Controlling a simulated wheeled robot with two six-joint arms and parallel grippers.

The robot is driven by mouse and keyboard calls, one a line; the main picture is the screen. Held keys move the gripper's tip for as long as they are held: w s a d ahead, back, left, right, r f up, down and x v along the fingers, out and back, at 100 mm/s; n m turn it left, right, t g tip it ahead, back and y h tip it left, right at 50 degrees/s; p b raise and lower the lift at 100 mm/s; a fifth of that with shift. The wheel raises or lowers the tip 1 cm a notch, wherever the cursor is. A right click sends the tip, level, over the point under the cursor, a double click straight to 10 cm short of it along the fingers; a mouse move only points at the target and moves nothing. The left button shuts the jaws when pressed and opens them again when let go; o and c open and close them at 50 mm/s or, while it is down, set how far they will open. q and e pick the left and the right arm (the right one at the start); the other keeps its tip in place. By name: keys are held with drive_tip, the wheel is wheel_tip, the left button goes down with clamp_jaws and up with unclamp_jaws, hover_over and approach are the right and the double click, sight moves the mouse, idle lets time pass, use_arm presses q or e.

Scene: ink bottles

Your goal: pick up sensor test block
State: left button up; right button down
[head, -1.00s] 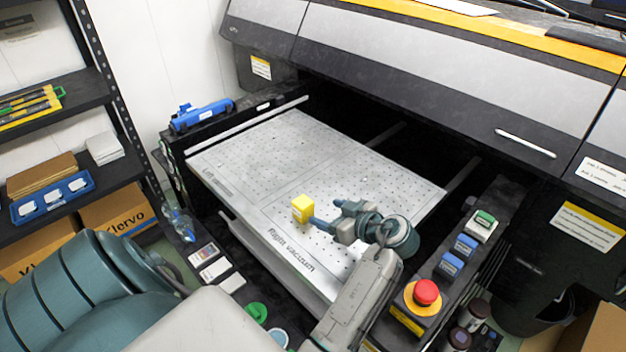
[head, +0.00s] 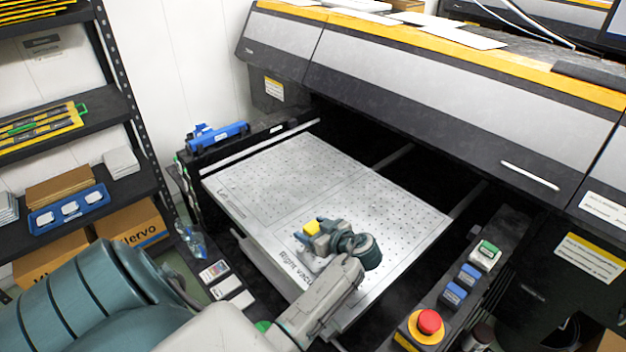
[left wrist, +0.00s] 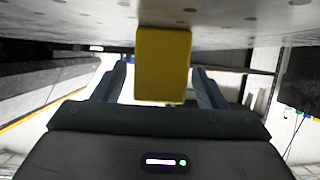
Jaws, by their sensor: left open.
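The sensor test block is a small yellow block (head: 312,228) on the perforated metal bed (head: 268,188) of the printer. In the left wrist view the yellow block (left wrist: 162,64) sits between the two open fingers, with a visible gap on each side. My left gripper (head: 307,236) is open at the block in the head view, its fingers partly covering the block's lower part. The left gripper (left wrist: 160,85) also shows in the left wrist view, with a finger on each side of the block. My right gripper is not in view.
A control panel with a red emergency button (head: 429,321) and blue buttons (head: 454,295) stands right of the bed. The printer's hood (head: 440,95) overhangs the back. A blue tool (head: 217,135) lies at the bed's far left. Much of the bed is bare.

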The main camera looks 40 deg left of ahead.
sight(313, 227)
use_arm(q)
drive_tip(key=shift+d, duration=0.1)
drive_tip(key=c, duration=1.2)
wheel_tip(313, 227, up, 10)
drive_tip(key=b, duration=0.3)
drive_tip(key=w+d+f+m+t+h, duration=0.2)
drive_tip(key=d+m+t+h, duration=0.1)
drive_tip(key=d+m+t, duration=0.25)
drive_tip(key=w+d+f+m+t+h, duration=0.2)
drive_tip(key=d+m+t, duration=0.2)
drive_tip(key=d, duration=0.3)
drive_tip(key=d+r+m+t+h, duration=0.1)
drive_tip(key=d+r+m+h, duration=0.1)
drive_tip(key=d, duration=0.1)
drive_tip(key=d+r+m+t+h, duration=0.1)
drive_tip(key=d+r+m+h, duration=0.1)
drive_tip(key=d+m+h, duration=0.1)
drive_tip(key=d+r+m+t+h+b, duration=0.1)
drive_tip(key=d+r+m+h, duration=0.1)
drive_tip(key=d, duration=0.3)
drive_tip(key=shift+s+d+m+h, duration=0.25)
drive_tip(key=shift+s+h, duration=0.1)
drive_tip(key=shift+h, duration=0.35)
